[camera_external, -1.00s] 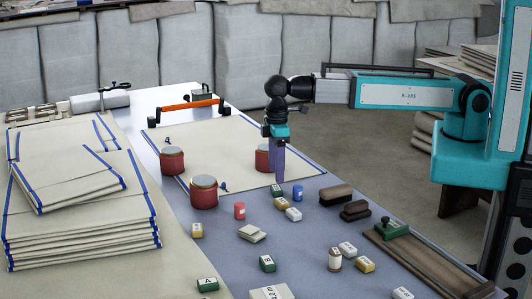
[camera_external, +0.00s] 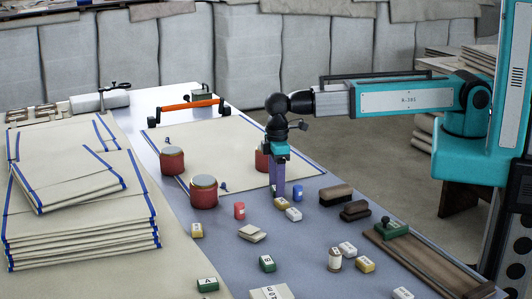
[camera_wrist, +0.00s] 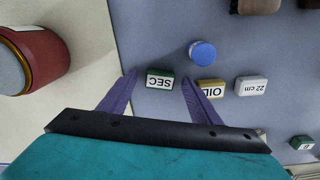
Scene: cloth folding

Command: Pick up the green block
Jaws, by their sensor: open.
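A small green block (camera_wrist: 160,79) with a white top marked "SEC" lies on the blue-grey table. In the wrist view it sits between the two purple fingertips of my gripper (camera_wrist: 159,76), with a gap on each side. My gripper is open and points down. In the external view my gripper (camera_external: 278,192) stands over the block's spot, and its fingers hide the block. Other green blocks, marked "A" (camera_external: 207,284) and "B" (camera_external: 267,264), lie nearer the camera.
A yellow block (camera_wrist: 211,88) lies right beside the right finger, with a white block (camera_wrist: 251,86) beyond it. A blue cylinder (camera_wrist: 202,52) stands close by. Red tins (camera_external: 203,192) rest on the cloth (camera_external: 235,150) to the left. Dark brushes (camera_external: 336,195) lie to the right.

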